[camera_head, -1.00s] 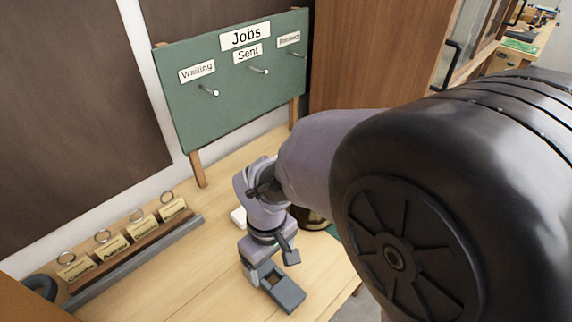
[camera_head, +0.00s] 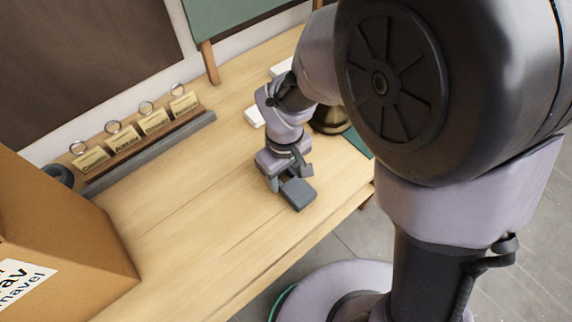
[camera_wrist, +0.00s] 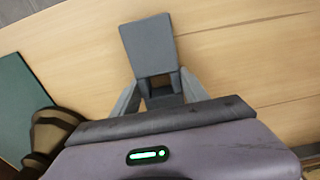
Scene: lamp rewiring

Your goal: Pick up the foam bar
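A dark grey block (camera_head: 298,194) with a flat square slab lies by my gripper on the wooden table. In the wrist view the slab (camera_wrist: 150,44) is ahead of the fingertips, and a narrower hollow part is between them. My gripper (camera_head: 288,176) is low over the table, and its fingers (camera_wrist: 160,80) look spread on either side of that narrower part. I cannot tell whether they touch it. A long grey bar (camera_head: 155,150) lies along the front of the tag rack, away from my gripper. I cannot tell for sure which grey piece is the foam bar.
The tag rack (camera_head: 130,147) stands at the back left of the table. A cardboard box (camera_head: 80,240) fills the front left. White pieces, a brass-coloured round thing (camera_head: 331,120) and a green mat (camera_head: 358,142) are behind my gripper. The table's middle left is clear.

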